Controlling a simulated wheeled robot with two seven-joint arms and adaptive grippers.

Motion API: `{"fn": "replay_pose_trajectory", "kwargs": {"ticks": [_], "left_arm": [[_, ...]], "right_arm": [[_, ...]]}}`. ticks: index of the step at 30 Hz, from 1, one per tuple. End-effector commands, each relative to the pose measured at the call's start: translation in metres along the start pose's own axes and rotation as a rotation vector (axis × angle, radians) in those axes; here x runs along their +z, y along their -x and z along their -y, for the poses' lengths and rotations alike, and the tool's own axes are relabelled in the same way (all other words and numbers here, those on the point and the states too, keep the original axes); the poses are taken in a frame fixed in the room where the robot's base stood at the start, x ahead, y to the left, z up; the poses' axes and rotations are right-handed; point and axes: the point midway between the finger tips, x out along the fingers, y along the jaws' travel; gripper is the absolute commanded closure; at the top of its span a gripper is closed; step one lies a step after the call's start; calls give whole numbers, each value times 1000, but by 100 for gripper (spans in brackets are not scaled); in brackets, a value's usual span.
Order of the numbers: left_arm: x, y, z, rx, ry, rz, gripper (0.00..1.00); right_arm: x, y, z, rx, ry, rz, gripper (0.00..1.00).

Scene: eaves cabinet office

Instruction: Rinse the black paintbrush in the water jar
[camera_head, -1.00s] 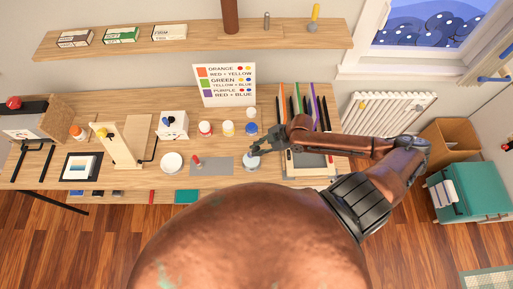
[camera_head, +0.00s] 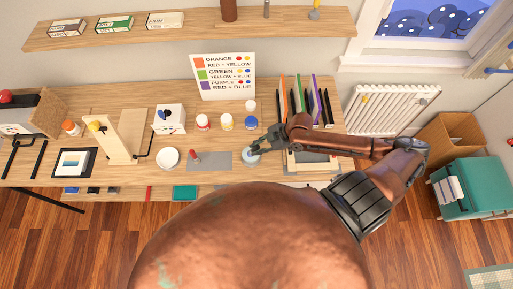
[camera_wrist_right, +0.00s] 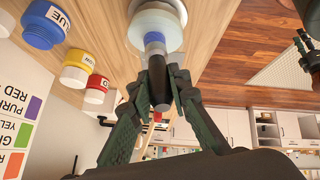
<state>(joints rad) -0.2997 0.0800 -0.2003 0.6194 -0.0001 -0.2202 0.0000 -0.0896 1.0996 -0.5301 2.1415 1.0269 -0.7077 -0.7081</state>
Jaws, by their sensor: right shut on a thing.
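The water jar (camera_head: 250,157) stands near the front of the desk, right of a grey mat. In the right wrist view the jar (camera_wrist_right: 160,20) is a pale, translucent round vessel at the top. My right gripper (camera_head: 257,147) is at the jar. In the wrist view its fingers (camera_wrist_right: 156,75) are shut on the paintbrush (camera_wrist_right: 154,46), which has a dark handle end and a bluish part towards the jar.
Red (camera_head: 203,122), yellow (camera_head: 227,122) and blue (camera_head: 251,123) paint pots stand behind the jar. A white dish (camera_head: 168,158) and the grey mat (camera_head: 214,161) lie to its left. A colour chart (camera_head: 224,76) stands behind. Several upright coloured items (camera_head: 299,96) stand right.

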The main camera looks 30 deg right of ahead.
Motion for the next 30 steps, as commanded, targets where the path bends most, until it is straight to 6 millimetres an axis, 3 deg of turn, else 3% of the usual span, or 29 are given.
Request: {"fn": "replay_pose_trajectory", "kwargs": {"ticks": [30], "left_arm": [[0, -4, 0, 0, 1, -1, 68]], "right_arm": [[4, -6, 2, 0, 0, 0, 100]]}}
